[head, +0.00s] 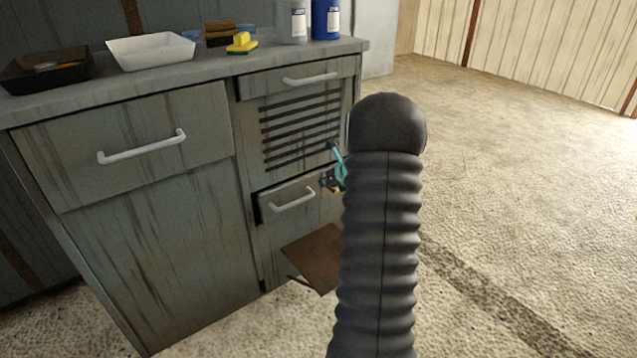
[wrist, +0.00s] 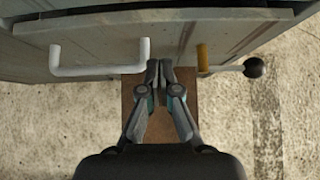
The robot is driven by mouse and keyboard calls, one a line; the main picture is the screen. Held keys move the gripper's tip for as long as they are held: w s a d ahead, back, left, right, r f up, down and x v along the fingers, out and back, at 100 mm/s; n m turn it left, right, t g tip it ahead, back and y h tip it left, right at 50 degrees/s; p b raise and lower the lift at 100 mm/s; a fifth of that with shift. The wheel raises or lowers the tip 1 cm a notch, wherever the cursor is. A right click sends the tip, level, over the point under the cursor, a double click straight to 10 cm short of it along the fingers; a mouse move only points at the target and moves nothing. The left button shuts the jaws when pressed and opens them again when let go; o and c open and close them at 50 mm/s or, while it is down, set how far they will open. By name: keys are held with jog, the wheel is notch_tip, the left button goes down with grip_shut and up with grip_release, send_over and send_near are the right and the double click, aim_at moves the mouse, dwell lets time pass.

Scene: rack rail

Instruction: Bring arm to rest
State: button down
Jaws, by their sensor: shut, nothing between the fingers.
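My gripper (wrist: 158,76) is shut and empty in the wrist view, with its fingertips close together. The tips are in front of the grey cabinet's face, just right of a white bar handle (wrist: 97,71). I cannot tell whether they touch anything. In the head view, part of my gripper (head: 338,165) shows as teal and dark pieces beside the lower drawer (head: 300,210); my dark ribbed arm hides the rest. The lower drawer's left edge shows a dark gap.
A lever with a yellow section (wrist: 203,58) and a black knob (wrist: 254,67) sticks out right of the fingertips. A brown panel (head: 314,258) is low by the cabinet. The counter (head: 190,75) holds a white tray (head: 152,51) and bottles (head: 326,20). Floor at right is clear.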

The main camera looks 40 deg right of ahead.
jog(key=v, duration=0.9)
jog(key=shift+p, duration=0.3)
jog(key=shift+w+r, duration=0.1)
jog(key=shift+w, duration=0.05)
